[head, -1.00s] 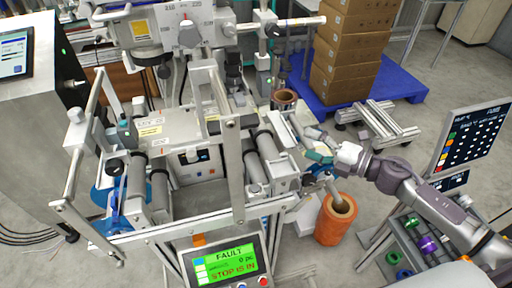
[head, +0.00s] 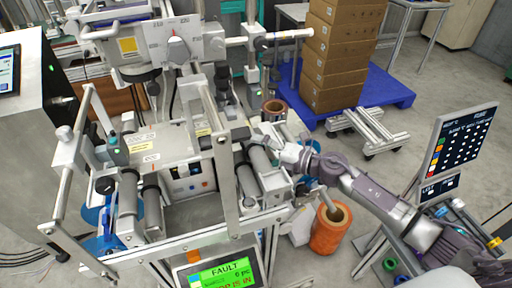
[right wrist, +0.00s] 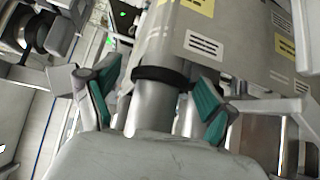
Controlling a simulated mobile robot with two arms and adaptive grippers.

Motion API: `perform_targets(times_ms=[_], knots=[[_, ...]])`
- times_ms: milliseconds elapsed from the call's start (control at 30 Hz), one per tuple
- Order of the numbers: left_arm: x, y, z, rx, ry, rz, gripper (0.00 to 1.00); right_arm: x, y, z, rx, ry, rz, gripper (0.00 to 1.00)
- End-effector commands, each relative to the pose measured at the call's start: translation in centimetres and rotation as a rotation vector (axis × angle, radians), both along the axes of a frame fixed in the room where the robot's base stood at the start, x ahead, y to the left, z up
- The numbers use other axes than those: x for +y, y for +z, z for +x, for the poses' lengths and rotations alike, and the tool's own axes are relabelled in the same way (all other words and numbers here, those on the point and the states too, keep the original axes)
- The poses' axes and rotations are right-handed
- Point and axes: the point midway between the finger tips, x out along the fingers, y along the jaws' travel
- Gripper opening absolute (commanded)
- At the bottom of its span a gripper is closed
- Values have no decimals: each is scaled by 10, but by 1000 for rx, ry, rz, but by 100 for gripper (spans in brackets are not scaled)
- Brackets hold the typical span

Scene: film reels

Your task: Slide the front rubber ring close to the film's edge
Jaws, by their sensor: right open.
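In the right wrist view a black rubber ring (right wrist: 160,77) sits around a metal roller or shaft (right wrist: 148,115). My right gripper (right wrist: 156,103) is open, with one teal-padded finger on each side of the shaft. The fingertips are near the ring, with visible gaps to it. Beyond the ring the cylinder looks greyer and wider; I cannot tell for sure where the film's edge lies. In the head view my right gripper (head: 283,150) is at the right side of the machine, above the grey rollers (head: 258,165). The ring is too small to make out there. My left gripper is not in view.
The machine's labelled plate (right wrist: 245,40) and metal frame parts are close to the right finger. In the head view an orange roll (head: 328,236) stands below my right arm. A copper-coloured roll (head: 273,110) is behind the gripper.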

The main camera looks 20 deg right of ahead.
Motion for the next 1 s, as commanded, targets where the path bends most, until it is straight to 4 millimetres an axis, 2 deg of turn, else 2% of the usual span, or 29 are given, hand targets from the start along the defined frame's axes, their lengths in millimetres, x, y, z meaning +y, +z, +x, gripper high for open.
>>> perform_targets(times_ms=[400, 900, 1000], knots=[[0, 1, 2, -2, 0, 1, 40, 6, -1, 5, 0, 0, -1, 82], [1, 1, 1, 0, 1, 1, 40, 6, -1, 5, 0, 0, -1, 0], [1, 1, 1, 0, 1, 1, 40, 6, -1, 6, 0, 0, -1, 0]])
